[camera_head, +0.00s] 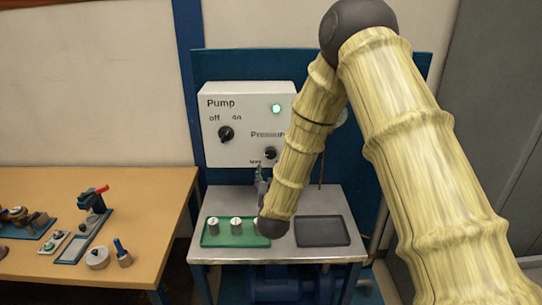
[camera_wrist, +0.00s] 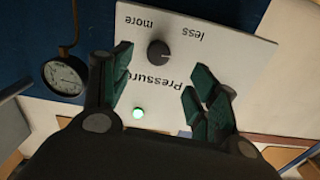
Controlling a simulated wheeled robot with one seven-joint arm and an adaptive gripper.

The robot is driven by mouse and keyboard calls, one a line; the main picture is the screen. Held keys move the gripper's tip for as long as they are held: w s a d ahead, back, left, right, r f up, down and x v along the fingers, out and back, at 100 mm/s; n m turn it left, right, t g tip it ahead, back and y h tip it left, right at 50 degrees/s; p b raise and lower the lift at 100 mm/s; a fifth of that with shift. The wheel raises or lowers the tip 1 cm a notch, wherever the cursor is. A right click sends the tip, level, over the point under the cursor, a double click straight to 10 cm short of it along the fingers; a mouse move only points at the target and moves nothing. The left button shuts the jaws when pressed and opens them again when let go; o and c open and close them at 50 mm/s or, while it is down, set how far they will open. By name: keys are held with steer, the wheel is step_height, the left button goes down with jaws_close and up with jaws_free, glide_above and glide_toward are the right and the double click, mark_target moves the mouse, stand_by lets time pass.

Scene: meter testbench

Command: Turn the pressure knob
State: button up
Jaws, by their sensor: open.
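The pressure knob (camera_head: 270,153) is a small dark round knob low on the right of the white pump panel (camera_head: 240,150), partly beside my arm. In the wrist view the knob (camera_wrist: 158,54) shows between the "more" and "less" labels, with the word "Pressure" beside it upside down. My gripper (camera_head: 262,182) is in front of the panel, below the knob in the head view. In the wrist view its green fingers (camera_wrist: 160,70) are spread and empty, with the knob seen between their tips. I cannot tell the exact gap to the knob. The knob's pointer direction is unclear.
An off/on knob (camera_head: 226,134) and a lit green lamp (camera_head: 276,107) are on the panel. A pressure gauge (camera_wrist: 64,77) hangs beside it. A green tray (camera_head: 228,241) with white-topped parts and a dark tray (camera_head: 322,231) lie on the metal bench below. A wooden table (camera_head: 150,200) stands left.

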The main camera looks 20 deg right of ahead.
mark_target(271, 155)
steer(key=p+x, duration=0.1)
steer(key=x, duration=0.2)
steer(key=p+x, duration=0.1)
steer(key=x, duration=0.3)
steer(key=p+x, duration=0.2)
steer(key=x, duration=0.2)
steer(key=shift+w+r, duration=0.1)
steer(key=shift+r, duration=0.3)
steer(key=c, duration=1)
